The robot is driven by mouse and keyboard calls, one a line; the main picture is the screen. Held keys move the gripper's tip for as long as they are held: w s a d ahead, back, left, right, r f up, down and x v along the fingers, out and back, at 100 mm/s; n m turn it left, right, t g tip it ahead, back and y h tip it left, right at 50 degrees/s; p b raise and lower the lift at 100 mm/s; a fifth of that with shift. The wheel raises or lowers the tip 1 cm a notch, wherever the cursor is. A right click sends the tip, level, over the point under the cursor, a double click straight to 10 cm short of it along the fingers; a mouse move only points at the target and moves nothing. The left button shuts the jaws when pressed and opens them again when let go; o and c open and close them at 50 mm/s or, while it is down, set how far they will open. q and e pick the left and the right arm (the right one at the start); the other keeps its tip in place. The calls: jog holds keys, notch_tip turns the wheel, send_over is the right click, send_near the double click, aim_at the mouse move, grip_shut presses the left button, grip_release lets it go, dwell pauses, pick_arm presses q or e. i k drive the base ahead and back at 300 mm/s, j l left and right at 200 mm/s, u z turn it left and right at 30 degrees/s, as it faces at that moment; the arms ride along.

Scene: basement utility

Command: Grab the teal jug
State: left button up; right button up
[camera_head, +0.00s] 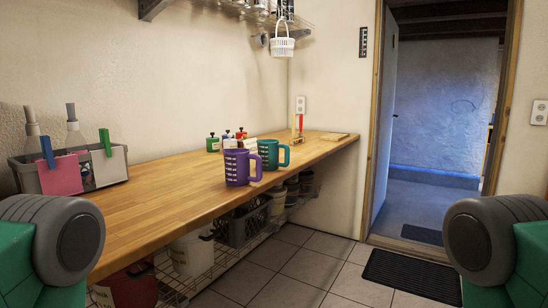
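The teal jug (268,154) stands upright on the wooden counter (150,205), towards its far end, with its handle to the right. A purple jug (237,167) stands just in front of it and to its left, and its handle overlaps the lower part of the teal jug in the picture. Only parts of my own arms show at the lower left and lower right corners, well short of the jugs. Neither of my grippers is in view.
A grey caddy (107,165) with bottles and clips stands on the left of the counter. Small bottles (212,143) stand behind the jugs. Wire shelving with bins (194,254) is below. A dark mat (410,276) lies before the open doorway; the tiled floor is clear.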

aim_at(268, 150)
jog(key=z, duration=0.45)
jog(key=i+l+z, duration=0.1)
jog(key=i+z, duration=0.15)
jog(key=i, duration=0.25)
jog(key=i+z, duration=0.25)
jog(key=i, duration=2.2)
jog(key=i+l+u, duration=0.2)
jog(key=i, duration=0.3)
jog(key=i+u, duration=0.25)
jog(key=i, duration=0.2)
jog(key=i+l+u, duration=0.2)
jog(key=i, duration=0.25)
jog(key=l, duration=0.1)
